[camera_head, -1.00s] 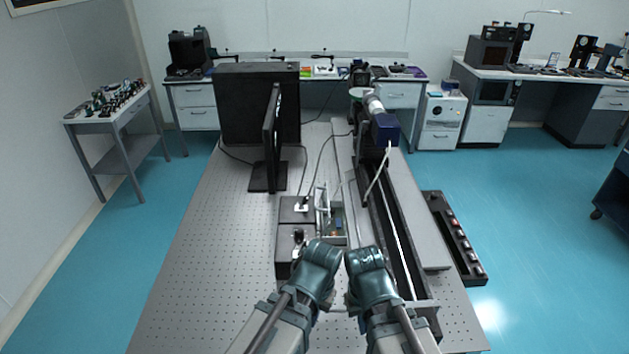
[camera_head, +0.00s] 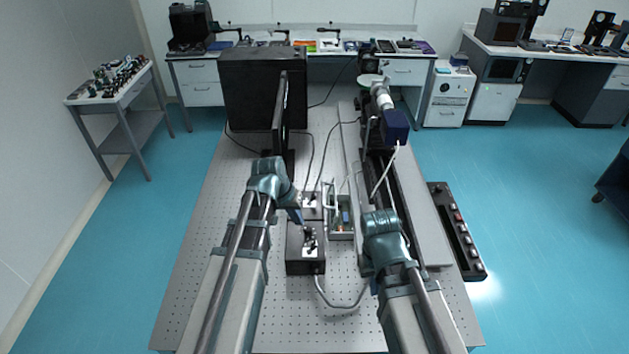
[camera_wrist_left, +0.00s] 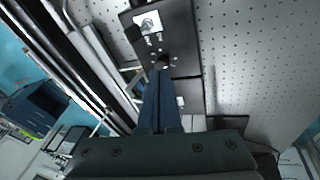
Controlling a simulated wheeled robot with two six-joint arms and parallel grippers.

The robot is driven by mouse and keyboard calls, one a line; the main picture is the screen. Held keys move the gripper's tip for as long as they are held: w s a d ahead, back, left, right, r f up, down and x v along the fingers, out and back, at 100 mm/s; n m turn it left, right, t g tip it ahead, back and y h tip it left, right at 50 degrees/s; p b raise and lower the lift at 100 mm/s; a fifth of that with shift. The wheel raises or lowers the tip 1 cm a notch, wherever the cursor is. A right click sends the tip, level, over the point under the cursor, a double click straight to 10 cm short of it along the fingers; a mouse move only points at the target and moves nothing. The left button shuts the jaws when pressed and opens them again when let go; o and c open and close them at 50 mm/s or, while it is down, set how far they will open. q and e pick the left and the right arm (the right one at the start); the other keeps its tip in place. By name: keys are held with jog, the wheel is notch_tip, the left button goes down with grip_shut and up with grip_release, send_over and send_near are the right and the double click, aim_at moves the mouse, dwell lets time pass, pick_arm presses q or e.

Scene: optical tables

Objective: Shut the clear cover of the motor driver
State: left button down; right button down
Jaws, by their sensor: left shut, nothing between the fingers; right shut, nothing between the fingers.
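The motor driver (camera_head: 341,234) is a small open-topped grey box with small coloured parts inside, near the middle of the table in the head view. A thin pale frame (camera_head: 328,196) stands along its left side and looks like the raised clear cover; its exact angle is hard to tell. My left gripper (camera_head: 297,214) is shut and empty, left of the driver over the black boxes. Its closed fingers (camera_wrist_left: 160,104) also show in the left wrist view. My right gripper (camera_head: 374,284) is shut, right of the driver and nearer me; its fingertips are mostly hidden.
Two black boxes with metal fittings (camera_head: 304,252) stand just left of the driver. A long dark rail (camera_head: 380,180) runs on its right. A monitor (camera_head: 281,115) stands behind to the left. A cable (camera_head: 340,305) loops in front. The left side of the perforated table (camera_head: 205,225) is clear.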

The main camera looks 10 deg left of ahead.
pick_arm(q)
jog(key=w+a+r+n+t+h, duration=0.1)
jog(key=w+a+r+t, duration=0.15)
jog(key=w, duration=0.45)
jog(key=w+a+r+t+h, duration=0.1)
jog(key=w+a, duration=0.3)
jog(key=w, duration=0.2)
jog(key=shift+g, duration=0.25)
jog(key=b+x, duration=0.8)
jog(key=x, duration=0.2)
jog(key=shift+s, duration=0.15)
jog(key=d, duration=0.3)
jog(key=shift+w, duration=0.3)
jog(key=shift+w+d, duration=0.1)
jog(key=shift+d, duration=0.45)
